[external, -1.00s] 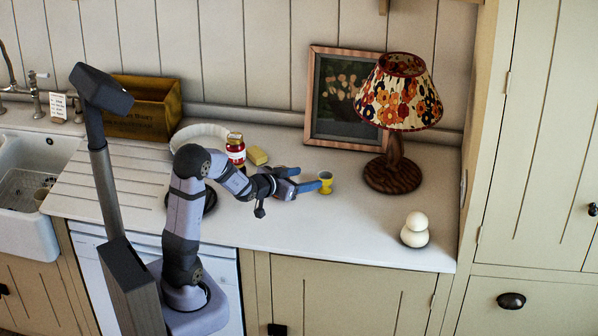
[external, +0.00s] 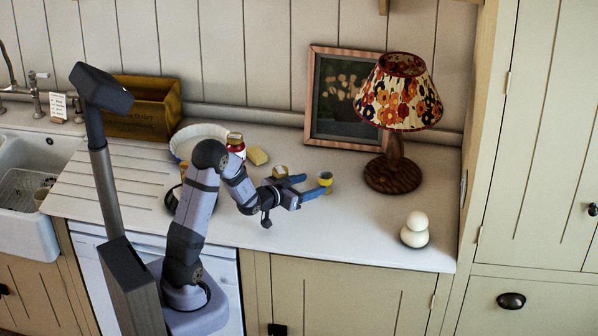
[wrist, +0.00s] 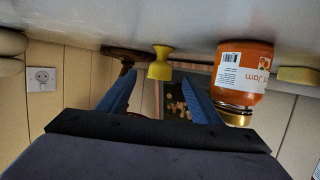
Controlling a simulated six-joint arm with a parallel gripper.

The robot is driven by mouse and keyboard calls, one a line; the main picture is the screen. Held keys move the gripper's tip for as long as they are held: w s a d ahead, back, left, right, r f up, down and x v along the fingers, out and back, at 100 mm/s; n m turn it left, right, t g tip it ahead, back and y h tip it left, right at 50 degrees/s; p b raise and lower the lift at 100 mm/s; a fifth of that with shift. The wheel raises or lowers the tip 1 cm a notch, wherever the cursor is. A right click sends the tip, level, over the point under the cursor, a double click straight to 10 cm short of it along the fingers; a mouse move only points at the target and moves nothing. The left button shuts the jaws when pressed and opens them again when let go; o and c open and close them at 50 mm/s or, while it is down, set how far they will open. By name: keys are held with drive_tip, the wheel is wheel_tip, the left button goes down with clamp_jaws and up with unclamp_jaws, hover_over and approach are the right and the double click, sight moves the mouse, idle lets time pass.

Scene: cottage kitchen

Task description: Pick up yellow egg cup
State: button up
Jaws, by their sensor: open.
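The yellow egg cup (external: 325,181) stands upright on the white countertop, left of the lamp. My gripper (external: 312,187) is low over the counter, its blue fingers pointing right at the cup, with one finger's tip close to it. In the wrist view, which is upside down, the egg cup (wrist: 160,63) appears ahead, centred between the fingertips of my open gripper (wrist: 158,84). Nothing is held. Whether a finger touches the cup I cannot tell.
The lamp (external: 394,165) and a framed picture (external: 330,133) stand behind the cup. A jam jar (wrist: 243,72), a yellow block (external: 257,155) and a white dish (external: 185,150) are farther left. A cream rounded ornament (external: 415,232) stands front right. Counter between is clear.

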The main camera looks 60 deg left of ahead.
sight(320, 181)
drive_tip(key=shift+p+x, duration=0.9)
drive_tip(key=shift+x, duration=1.7)
drive_tip(key=shift+r, duration=0.15)
drive_tip(key=c, duration=1.2)
